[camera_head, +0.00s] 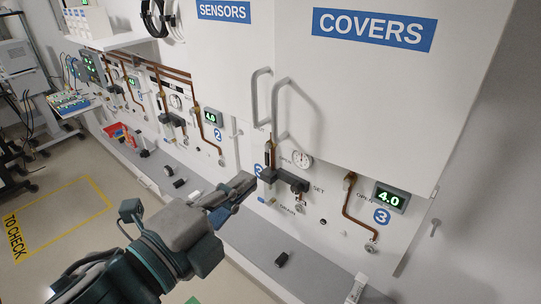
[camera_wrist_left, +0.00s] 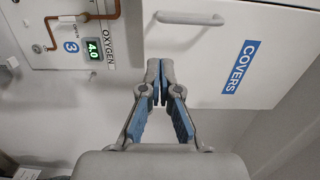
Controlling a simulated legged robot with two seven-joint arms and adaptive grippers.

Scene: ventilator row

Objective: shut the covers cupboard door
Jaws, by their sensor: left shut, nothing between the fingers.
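The covers cupboard door (camera_head: 375,85) is a white panel with a blue COVERS label, in the upper right of the head view. Its pale bar handle (camera_head: 280,110) stands on its left side. In the left wrist view the door (camera_wrist_left: 265,30) fills the upper right, with its handle (camera_wrist_left: 190,19) near the top. I cannot tell whether the door is fully flush with the cupboard. My left gripper (camera_head: 243,183) is shut and empty, below and left of the handle in the head view. Its fingertips also show in the left wrist view (camera_wrist_left: 160,70). My right gripper is not in view.
The sensors cupboard door (camera_head: 220,50) is on the left, its handle (camera_head: 258,95) beside the covers handle. Below are copper pipes, a dark valve (camera_head: 283,181), a gauge (camera_head: 302,159) and a green 4.0 display (camera_head: 390,199). A red tray (camera_head: 120,133) lies farther left.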

